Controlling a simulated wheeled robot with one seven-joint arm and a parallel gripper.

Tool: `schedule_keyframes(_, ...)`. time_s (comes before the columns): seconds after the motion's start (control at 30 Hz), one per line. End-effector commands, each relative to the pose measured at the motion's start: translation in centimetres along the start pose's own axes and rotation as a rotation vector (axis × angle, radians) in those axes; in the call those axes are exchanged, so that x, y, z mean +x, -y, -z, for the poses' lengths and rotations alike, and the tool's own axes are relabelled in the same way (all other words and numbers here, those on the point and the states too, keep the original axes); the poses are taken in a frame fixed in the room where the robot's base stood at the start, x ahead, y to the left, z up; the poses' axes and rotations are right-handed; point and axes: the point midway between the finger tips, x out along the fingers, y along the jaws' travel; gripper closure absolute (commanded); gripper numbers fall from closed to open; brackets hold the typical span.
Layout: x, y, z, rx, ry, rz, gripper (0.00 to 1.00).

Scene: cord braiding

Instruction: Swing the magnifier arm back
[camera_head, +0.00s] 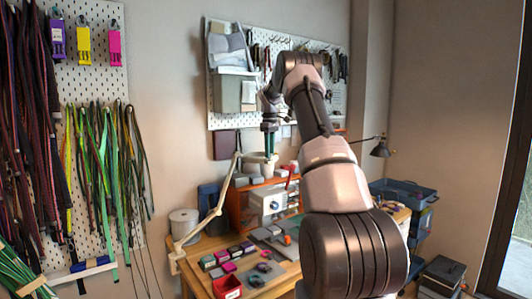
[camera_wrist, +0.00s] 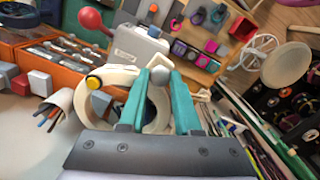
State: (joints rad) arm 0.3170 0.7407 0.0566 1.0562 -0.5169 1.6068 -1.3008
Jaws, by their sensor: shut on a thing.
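The magnifier is a pale jointed arm (camera_head: 213,213) rising from the left edge of the desk, with a round white head (camera_head: 258,167) at its end. In the wrist view its white ring (camera_wrist: 118,74) with a yellow button lies around and behind my fingers. My gripper (camera_head: 269,154) points down onto the head from above. The far side of the head is partly hidden by the fingers.
A white spool (camera_head: 184,226) is at the desk's left. A red bin (camera_head: 227,287) and small colored boxes lie in front.

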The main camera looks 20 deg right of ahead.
Motion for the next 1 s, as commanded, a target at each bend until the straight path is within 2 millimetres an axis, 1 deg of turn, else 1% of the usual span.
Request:
schedule_keyframes(0.23,0.0,0.0,0.0,0.000,0.001,-0.002,1.00)
schedule_keyframes(0.27,0.0,0.0,0.0,0.000,0.001,-0.002,0.61)
schedule_keyframes(0.3,0.0,0.0,0.0,0.000,0.001,-0.001,0.45)
schedule_keyframes(0.33,0.0,0.0,0.0,0.000,0.001,-0.001,0.38)
schedule_keyframes(0.63,-0.1,0.0,0.0,0.000,0.000,-0.001,0.38)
schedule_keyframes(0.73,-0.7,0.0,0.1,0.001,-0.001,-0.003,0.38)
schedule_keyframes(0.87,-2.6,0.0,0.1,0.001,-0.002,-0.004,0.38)
schedule_keyframes(1.0,-5.6,0.0,0.1,0.002,-0.002,-0.004,0.38)
